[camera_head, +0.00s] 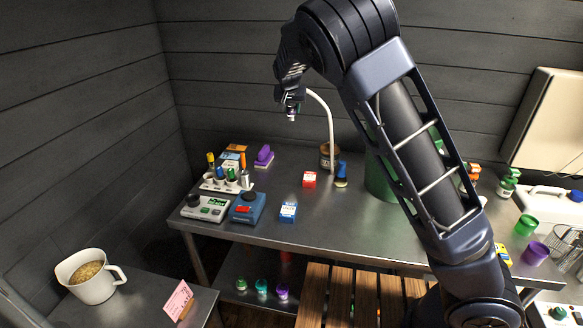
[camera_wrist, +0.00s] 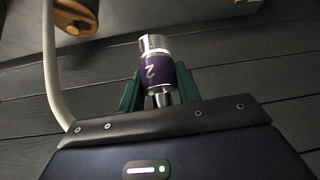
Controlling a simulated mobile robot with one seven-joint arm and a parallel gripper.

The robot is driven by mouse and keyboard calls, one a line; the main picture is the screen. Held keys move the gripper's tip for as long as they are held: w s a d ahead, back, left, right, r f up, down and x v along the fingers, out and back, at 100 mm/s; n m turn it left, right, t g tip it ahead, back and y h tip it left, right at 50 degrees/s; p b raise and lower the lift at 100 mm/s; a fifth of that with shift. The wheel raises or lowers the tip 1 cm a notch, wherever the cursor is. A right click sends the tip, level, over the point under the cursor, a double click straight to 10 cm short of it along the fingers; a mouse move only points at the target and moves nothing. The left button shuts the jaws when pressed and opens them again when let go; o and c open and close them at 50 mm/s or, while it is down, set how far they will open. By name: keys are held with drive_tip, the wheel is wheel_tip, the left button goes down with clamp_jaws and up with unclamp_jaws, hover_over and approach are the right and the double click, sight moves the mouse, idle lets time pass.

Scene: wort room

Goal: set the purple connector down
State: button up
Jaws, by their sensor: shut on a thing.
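The purple connector (camera_wrist: 155,71) is a short cylinder with a purple band marked "2" and silver metal ends. My gripper (camera_wrist: 158,88) is shut on it in the wrist view, with a green finger on each side of the band. In the head view my gripper (camera_head: 292,108) is high above the back of the metal table (camera_head: 340,225), and the connector (camera_head: 292,117) shows small and light below the fingers. The connector is clear of the table.
A green bin (camera_head: 380,180) is partly behind my arm. The front middle is clear.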

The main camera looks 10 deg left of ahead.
wheel_tip(320, 180, down, 22)
drive_tip(key=shift+r, duration=0.15)
idle(0.6)
drive_tip(key=o, duration=1)
drive_tip(key=shift+o, duration=0.2)
drive_tip(key=v, duration=1.2)
drive_tip(key=shift+w+d+r, duration=0.1)
